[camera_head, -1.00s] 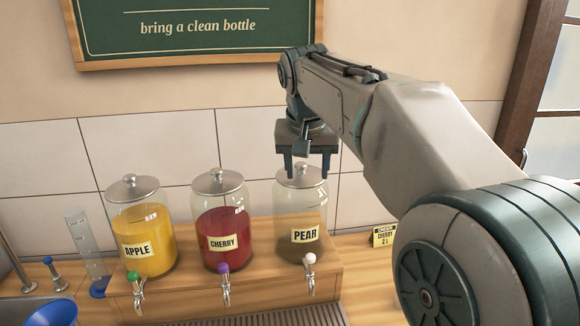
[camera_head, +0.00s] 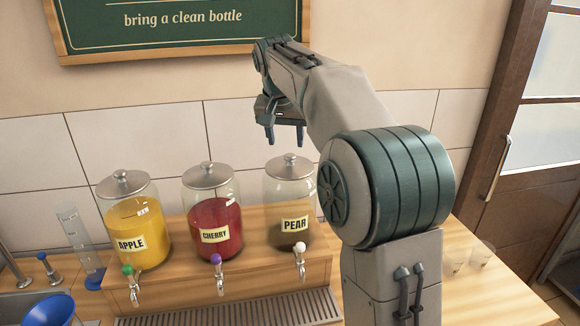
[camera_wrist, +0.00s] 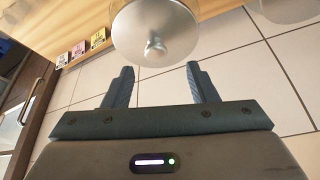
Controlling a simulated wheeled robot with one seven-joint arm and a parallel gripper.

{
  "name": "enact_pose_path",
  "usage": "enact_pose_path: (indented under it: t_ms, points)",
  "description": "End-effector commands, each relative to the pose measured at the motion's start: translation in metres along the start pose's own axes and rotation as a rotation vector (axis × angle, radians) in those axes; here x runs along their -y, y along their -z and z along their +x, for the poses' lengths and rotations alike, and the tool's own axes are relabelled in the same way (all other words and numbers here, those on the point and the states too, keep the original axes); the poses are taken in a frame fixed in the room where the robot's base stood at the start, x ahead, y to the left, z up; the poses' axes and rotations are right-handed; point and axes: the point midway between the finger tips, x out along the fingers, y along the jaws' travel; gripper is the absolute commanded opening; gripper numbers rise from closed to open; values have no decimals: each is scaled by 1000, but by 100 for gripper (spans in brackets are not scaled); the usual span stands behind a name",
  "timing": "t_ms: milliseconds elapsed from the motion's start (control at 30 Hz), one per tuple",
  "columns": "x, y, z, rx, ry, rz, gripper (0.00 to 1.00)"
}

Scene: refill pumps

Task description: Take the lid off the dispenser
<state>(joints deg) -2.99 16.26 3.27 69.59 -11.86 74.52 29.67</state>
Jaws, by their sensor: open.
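Three glass dispensers stand on a wooden stand, each with a metal lid: apple (camera_head: 137,228) with yellow liquid, cherry (camera_head: 214,222) with red, and pear (camera_head: 290,205) with a little dark liquid low down. The pear lid (camera_head: 289,167) sits on its jar. My gripper (camera_head: 285,140) is open and empty, above the pear lid and apart from it. In the wrist view, a lid with a round knob, apparently the pear lid (camera_wrist: 155,30), lies beyond the open fingertips (camera_wrist: 160,70). The task line does not say which dispenser.
Taps line the stand's front above a drip grate (camera_head: 240,308). A measuring cylinder (camera_head: 78,238) and a blue funnel (camera_head: 50,308) are at the left. Small cups (camera_head: 455,263) stand on the right counter. Order cards (camera_wrist: 80,48) show in the wrist view. The tiled wall is behind.

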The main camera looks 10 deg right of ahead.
Motion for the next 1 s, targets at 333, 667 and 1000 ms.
enact_pose_path:
  t_ms: [333, 667, 1000]
  points:
    - [-6, -1, 31, 3, -2, 0, 52]
    - [-6, -1, 58, -1, 0, 0, 52]
    - [-5, -1, 57, -1, 1, 0, 6]
